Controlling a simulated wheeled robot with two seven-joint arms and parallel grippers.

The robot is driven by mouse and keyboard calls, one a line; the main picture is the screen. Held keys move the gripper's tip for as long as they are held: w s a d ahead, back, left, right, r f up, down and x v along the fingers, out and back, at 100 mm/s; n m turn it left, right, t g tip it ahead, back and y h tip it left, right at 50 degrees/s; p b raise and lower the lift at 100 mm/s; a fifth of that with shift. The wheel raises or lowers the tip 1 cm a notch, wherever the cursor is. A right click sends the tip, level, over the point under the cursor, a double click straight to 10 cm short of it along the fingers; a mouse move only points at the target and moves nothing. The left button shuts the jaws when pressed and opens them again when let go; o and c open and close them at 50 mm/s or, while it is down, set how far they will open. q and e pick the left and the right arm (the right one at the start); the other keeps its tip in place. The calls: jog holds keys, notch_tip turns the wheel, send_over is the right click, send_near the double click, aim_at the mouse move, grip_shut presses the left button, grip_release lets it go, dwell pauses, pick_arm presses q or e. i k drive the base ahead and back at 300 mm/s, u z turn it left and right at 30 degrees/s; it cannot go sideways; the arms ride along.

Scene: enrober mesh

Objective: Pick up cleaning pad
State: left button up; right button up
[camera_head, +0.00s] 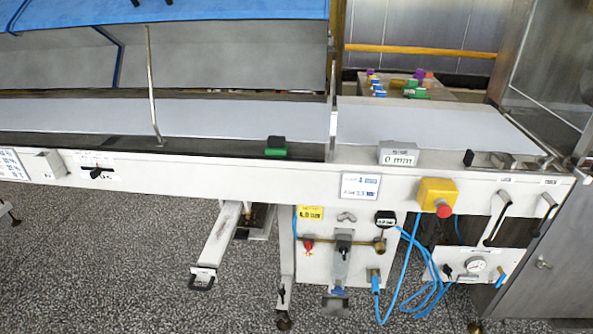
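Neither of my grippers is in view, and nothing touches the block.
A grey box (397,154) stands on the ledge to the right. A yellow box with a red button (437,197) sticks out of the front. Blue hoses (433,290) hang below. Several coloured items sit on a back table (447,94). A thin metal rod (153,85) rises at left.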

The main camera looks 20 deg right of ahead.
aim_at(276, 146)
jog(key=k, duration=0.3)
jog(key=u, duration=1.7)
jog(key=i, duration=1.3)
jog(key=z, duration=2.7)
jog(key=i, duration=0.55)
jog(key=z, duration=0.05)
